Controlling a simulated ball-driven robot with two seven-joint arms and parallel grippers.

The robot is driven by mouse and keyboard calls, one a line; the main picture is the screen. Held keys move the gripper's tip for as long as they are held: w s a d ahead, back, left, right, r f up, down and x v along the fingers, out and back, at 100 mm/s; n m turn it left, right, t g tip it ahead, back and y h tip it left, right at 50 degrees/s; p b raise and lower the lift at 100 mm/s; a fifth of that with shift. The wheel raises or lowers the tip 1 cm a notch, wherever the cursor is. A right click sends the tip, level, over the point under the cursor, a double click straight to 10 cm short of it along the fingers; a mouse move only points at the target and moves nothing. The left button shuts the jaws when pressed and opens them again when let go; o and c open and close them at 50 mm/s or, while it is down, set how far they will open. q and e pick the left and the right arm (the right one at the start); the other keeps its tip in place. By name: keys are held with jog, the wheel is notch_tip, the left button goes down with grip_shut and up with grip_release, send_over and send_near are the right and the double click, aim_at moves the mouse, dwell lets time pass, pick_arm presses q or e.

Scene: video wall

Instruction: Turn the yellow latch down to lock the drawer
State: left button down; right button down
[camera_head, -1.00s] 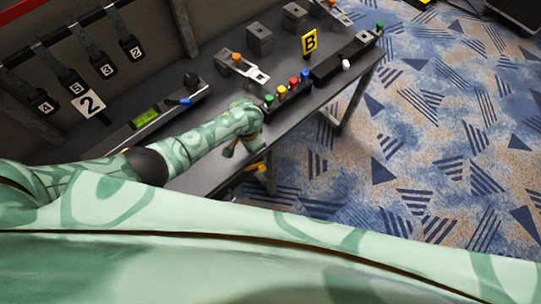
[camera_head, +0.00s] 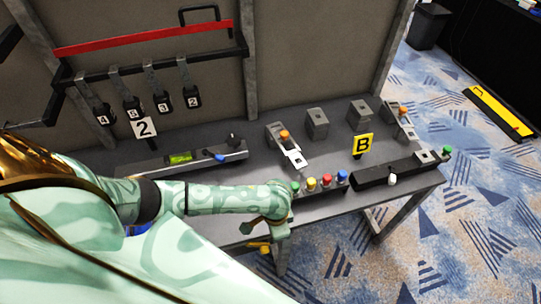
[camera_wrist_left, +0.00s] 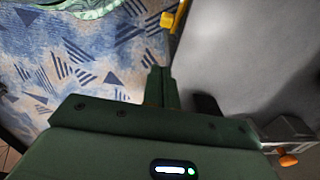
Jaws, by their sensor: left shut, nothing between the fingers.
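The yellow latch (camera_head: 260,246) shows small at the bench's front edge, just below my left gripper in the head view. In the left wrist view the latch (camera_wrist_left: 168,20) sticks out at the bench edge, beyond the fingertips and apart from them. My left gripper (camera_head: 262,229) is at the front edge of the bench, pointing downward. In the left wrist view its dark green fingers (camera_wrist_left: 160,74) are together with nothing between them. The drawer front is hidden from the head view, and I cannot tell the latch's exact angle. My right gripper is not in view.
The dark bench (camera_head: 215,176) carries a row of coloured buttons (camera_head: 326,181) beside my left forearm. A black bar (camera_head: 385,174), a yellow B sign (camera_head: 363,145) and grey blocks (camera_head: 317,123) stand further right. Open carpet (camera_head: 460,200) lies right of the bench.

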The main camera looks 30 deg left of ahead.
pick_arm(q)
jog(key=f+b, duration=0.2)
jog(key=f, duration=0.2)
jog(key=s+a+f+b, duration=0.1)
jog(key=f+b, duration=0.1)
jog(key=f, duration=0.2)
jog(key=f+b, duration=0.2)
jog(key=f, duration=0.3)
jog(key=shift+s+a, duration=0.25)
jog(key=shift+s, duration=0.1)
jog(key=shift+f, duration=0.3)
